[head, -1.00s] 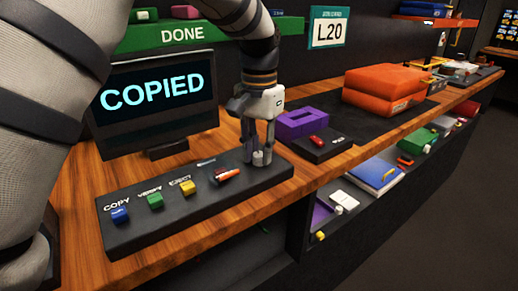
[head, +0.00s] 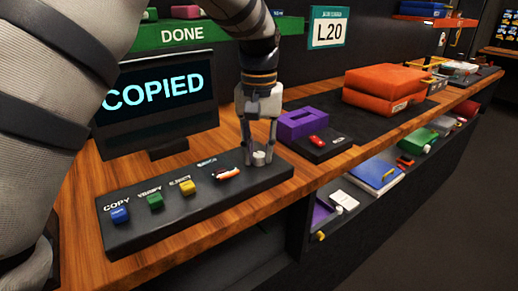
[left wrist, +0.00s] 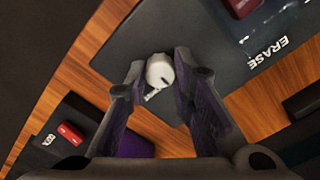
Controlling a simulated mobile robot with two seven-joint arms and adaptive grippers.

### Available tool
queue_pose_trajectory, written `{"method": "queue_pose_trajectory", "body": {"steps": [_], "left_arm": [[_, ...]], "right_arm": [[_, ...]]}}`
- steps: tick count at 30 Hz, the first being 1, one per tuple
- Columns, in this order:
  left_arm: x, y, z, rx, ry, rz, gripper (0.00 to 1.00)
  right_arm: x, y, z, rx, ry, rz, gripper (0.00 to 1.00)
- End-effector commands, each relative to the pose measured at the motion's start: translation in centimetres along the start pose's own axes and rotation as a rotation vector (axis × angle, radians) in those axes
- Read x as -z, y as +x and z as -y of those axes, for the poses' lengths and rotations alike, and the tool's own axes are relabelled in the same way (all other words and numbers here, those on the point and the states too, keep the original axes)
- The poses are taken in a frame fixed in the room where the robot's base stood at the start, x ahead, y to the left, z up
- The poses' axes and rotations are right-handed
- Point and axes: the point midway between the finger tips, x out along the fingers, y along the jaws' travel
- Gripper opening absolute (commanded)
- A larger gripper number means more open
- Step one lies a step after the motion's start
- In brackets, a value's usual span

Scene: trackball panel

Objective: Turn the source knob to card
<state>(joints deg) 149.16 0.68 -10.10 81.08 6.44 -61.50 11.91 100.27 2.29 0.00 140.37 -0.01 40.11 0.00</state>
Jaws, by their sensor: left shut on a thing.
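The source knob (head: 258,157) is a small pale round knob at the right end of the dark control panel (head: 150,224). My left gripper (head: 259,153) points down over it, with one finger on each side. In the left wrist view the white knob (left wrist: 160,70), with a dark mark on its face, sits between the fingertips (left wrist: 159,72). The gripper is shut on the knob. White lettering beside the knob is partly hidden and I cannot read it. My right gripper is not in view.
Blue (head: 120,214), green (head: 155,200) and yellow (head: 187,187) buttons and a red button (head: 228,174) line the panel. A monitor (head: 155,100) reading COPIED stands behind. A purple block (head: 302,123) and orange boxes (head: 385,88) lie to the right.

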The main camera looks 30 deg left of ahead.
Motion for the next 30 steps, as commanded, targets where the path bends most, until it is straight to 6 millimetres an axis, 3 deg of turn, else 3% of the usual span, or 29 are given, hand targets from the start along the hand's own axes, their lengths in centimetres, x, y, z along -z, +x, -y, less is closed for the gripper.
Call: {"method": "queue_pose_trajectory", "body": {"steps": [8, 9, 11, 21, 23, 30], "left_arm": [[0.0, -0.1, 0.0, 0.000, -0.001, -0.002, 0.00], [0.0, -0.1, 0.0, 0.000, -0.001, -0.002, 0.31], [0.0, -0.1, 0.0, 0.000, -0.001, -0.001, 0.42], [0.1, -0.6, 0.0, -0.001, 0.000, -0.003, 0.42], [0.1, -1.6, 0.0, -0.002, 0.000, -0.005, 0.42], [0.1, -8.1, 0.0, -0.002, -0.001, -0.007, 0.42]], "right_arm": [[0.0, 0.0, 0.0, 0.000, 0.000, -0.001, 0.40], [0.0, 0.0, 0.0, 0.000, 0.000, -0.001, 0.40], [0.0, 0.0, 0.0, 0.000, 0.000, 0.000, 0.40], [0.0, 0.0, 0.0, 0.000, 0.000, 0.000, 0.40], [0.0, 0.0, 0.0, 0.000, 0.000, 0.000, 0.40], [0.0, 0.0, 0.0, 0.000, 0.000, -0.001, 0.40]]}}
